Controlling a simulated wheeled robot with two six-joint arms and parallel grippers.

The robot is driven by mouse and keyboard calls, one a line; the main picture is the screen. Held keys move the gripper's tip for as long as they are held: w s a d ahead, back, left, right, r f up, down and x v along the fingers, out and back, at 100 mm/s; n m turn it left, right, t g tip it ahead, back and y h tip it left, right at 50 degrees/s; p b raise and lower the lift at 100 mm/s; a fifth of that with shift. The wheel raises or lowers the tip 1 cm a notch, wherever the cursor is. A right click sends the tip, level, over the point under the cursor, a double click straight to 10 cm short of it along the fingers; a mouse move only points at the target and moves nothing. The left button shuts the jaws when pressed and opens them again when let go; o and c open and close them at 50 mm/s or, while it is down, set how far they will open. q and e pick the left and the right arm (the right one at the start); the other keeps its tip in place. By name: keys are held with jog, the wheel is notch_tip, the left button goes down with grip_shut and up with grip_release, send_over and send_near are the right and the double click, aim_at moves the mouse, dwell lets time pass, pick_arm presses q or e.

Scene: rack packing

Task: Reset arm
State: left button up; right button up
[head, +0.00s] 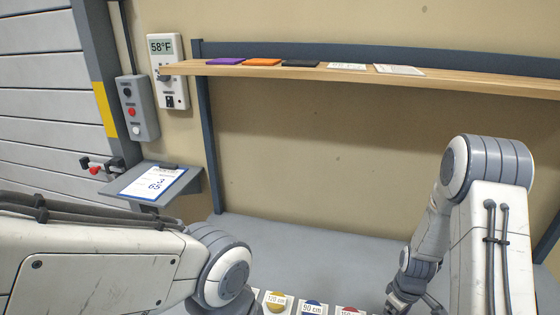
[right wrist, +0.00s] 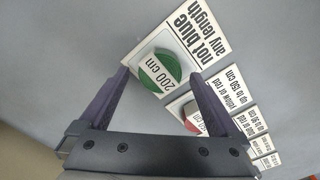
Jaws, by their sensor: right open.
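My right arm reaches down at the right of the head view, and its gripper (head: 400,302) is partly cut off by the bottom edge. In the right wrist view the right gripper (right wrist: 160,76) is open, with its two dark fingers apart. A green round piece labelled 200 cm (right wrist: 166,66) shows between and beyond the fingertips, on a card reading "not blue any length" (right wrist: 205,28). I cannot tell how far the fingers are above it. My left arm crosses the lower left of the head view; its gripper is out of the picture.
Yellow (head: 275,302), blue (head: 312,307) and red (head: 349,311) labelled pieces line the bottom edge of the head view. A wooden shelf (head: 460,80) holds several flat coloured and white items. A clipboard (head: 152,183) lies on a small side shelf. The grey worktop (head: 300,240) behind is clear.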

jog(key=shift+r, duration=0.5)
jog(key=shift+s, duration=0.1)
jog(key=shift+f, duration=0.1)
